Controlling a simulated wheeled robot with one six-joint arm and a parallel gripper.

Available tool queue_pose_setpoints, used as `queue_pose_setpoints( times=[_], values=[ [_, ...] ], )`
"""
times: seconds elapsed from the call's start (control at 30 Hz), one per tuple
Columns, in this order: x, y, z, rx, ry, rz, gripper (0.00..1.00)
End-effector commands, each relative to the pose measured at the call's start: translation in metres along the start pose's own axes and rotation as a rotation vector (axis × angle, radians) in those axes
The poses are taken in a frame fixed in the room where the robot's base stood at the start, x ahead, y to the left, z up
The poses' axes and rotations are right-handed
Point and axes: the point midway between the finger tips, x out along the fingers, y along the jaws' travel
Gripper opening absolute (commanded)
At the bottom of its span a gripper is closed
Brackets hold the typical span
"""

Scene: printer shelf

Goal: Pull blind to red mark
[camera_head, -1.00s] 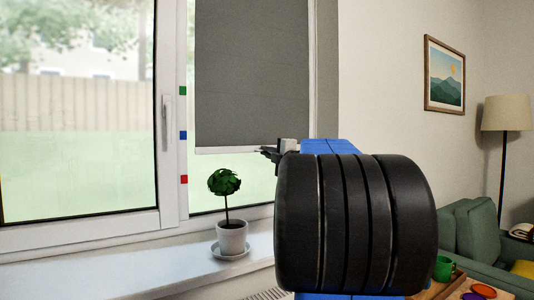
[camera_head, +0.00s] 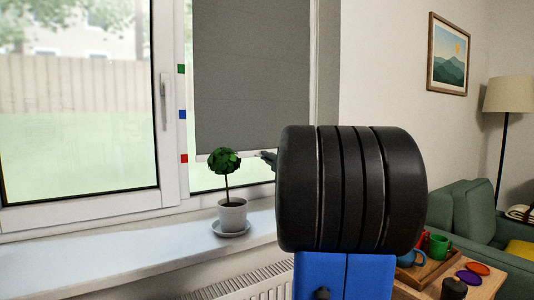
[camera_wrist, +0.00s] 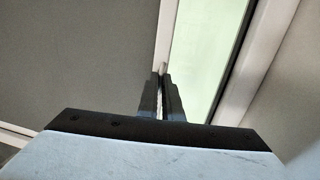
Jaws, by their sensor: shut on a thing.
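The grey blind (camera_head: 250,80) hangs down over the right window pane in the head view. Its pale bottom bar appears about level with the red mark (camera_head: 184,158) on the window frame. My gripper (camera_head: 268,157) is at the right part of the bottom bar; my black arm link hides most of it. In the wrist view, my gripper (camera_wrist: 163,80) is shut on the pale bottom bar (camera_wrist: 166,45), with the blind's grey cloth (camera_wrist: 80,60) at left.
A green mark (camera_head: 181,69) and a blue mark (camera_head: 182,114) sit above the red one. A potted plant (camera_head: 232,215) stands on the windowsill (camera_head: 130,262), close below the blind. A radiator (camera_head: 240,285) is under the sill. A table with cups (camera_head: 440,245) stands at lower right.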

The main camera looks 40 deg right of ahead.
Motion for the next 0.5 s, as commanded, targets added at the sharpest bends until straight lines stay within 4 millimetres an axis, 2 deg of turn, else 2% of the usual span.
queue_pose_setpoints(
  times=[0.1, 0.13, 0.2, 0.5],
  values=[
    [0.0, 0.0005, 0.0002, 0.0, 0.0, 0.0, 0.0],
    [0.0, 0.0006, 0.0001, 0.0, 0.0, 0.0, 0.11],
    [0.0, 0.0007, 0.0001, 0.0, 0.0, 0.001, 0.24],
    [-0.0008, 0.001, 0.0001, 0.0, 0.0, 0.001, 0.24]
  ],
)
